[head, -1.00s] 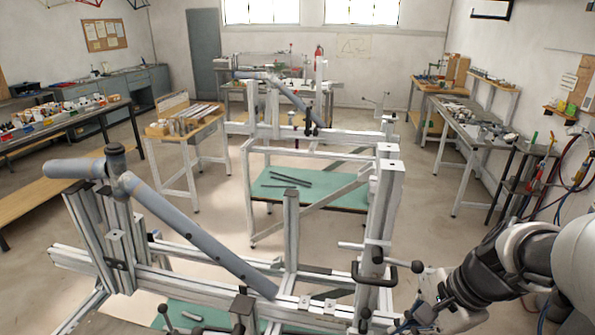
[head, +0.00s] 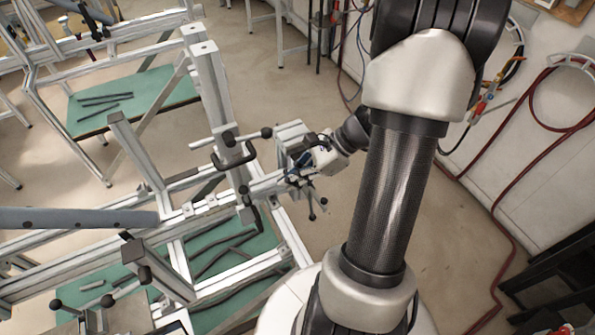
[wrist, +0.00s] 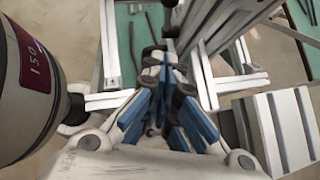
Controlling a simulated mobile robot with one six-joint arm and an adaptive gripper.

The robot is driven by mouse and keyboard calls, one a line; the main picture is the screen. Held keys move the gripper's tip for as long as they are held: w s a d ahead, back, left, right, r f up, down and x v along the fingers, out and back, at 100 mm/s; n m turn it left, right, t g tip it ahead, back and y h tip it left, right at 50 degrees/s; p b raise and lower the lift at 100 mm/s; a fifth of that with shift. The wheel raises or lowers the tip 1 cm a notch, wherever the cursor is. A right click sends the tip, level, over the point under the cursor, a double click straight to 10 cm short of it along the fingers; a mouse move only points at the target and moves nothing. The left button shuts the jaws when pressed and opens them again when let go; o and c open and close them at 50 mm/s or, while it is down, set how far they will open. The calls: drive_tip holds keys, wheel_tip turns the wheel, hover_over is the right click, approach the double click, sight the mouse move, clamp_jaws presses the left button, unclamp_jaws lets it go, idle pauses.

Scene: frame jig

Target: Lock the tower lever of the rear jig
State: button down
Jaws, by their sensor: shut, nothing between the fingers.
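The near jig's upright aluminium post (head: 212,95) stands left of my gripper in the head view. A lever with a black ball knob (head: 266,132) sticks out to the right from a dark clamp bracket (head: 236,157) on this post. I cannot tell for sure whether this is the tower lever or whether it is locked. My gripper (head: 298,174) is below and right of that knob, beside the end of a rail. In the wrist view, my blue-padded fingers (wrist: 165,80) are shut and empty, with dark jig parts close beyond the tips. Contact cannot be told.
A grey tube (head: 80,218) lies across the near jig at left. More black-knobbed handles (head: 145,275) stand at its front. Another frame with a green shelf (head: 135,95) is behind. Red hoses (head: 490,215) hang along the right wall.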

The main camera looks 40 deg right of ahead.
sight(247, 198)
drive_tip(key=w+a+f, duration=0.1)
drive_tip(key=a, duration=0.1)
drive_tip(key=w+a+f, duration=0.1)
drive_tip(key=a, duration=0.1)
drive_tip(key=w+a+f+b, duration=0.1)
drive_tip(key=w, duration=0.1)
drive_tip(key=shift+a, duration=0.4)
drive_tip(key=shift+w+a+r+p, duration=0.2)
drive_tip(key=shift+a+r+p, duration=0.15)
drive_tip(key=shift+a+r, duration=0.15)
drive_tip(key=shift+w+a, duration=0.1)
drive_tip(key=shift+a, duration=0.15)
drive_tip(key=shift+d, duration=0.1)
